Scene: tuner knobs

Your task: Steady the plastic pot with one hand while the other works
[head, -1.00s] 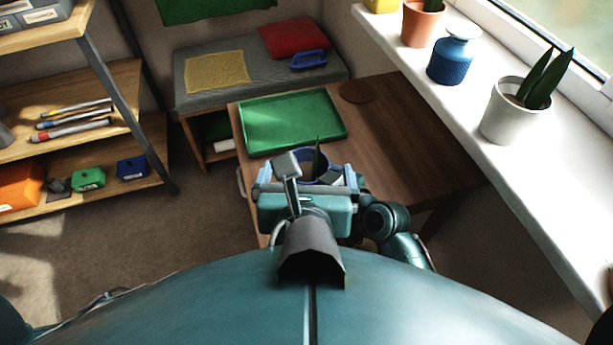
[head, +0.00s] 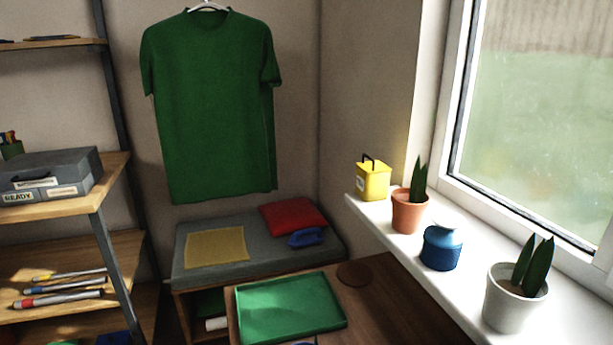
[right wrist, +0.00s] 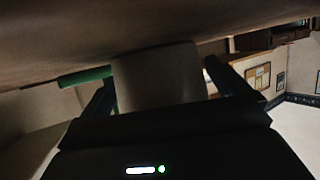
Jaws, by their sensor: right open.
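In the right wrist view, my right gripper (right wrist: 165,88) has its two dark fingers spread wide apart. A pale, plain, rounded object (right wrist: 158,72) shows between the fingers. It may be the pot, but the dim view does not settle that or whether the fingers touch it. In the head view, only a sliver of a blue rim (head: 303,343) shows at the bottom edge, in front of the green tray (head: 290,308). The rest of it is cut off. My left gripper is in neither view.
Along the white windowsill stand a yellow container (head: 373,181), a terracotta plant pot (head: 409,215), a blue pot (head: 441,252) and a whitish plant pot (head: 508,305). A brown disc (head: 354,274) lies on the wooden table (head: 395,305). Shelves (head: 70,205) stand at left.

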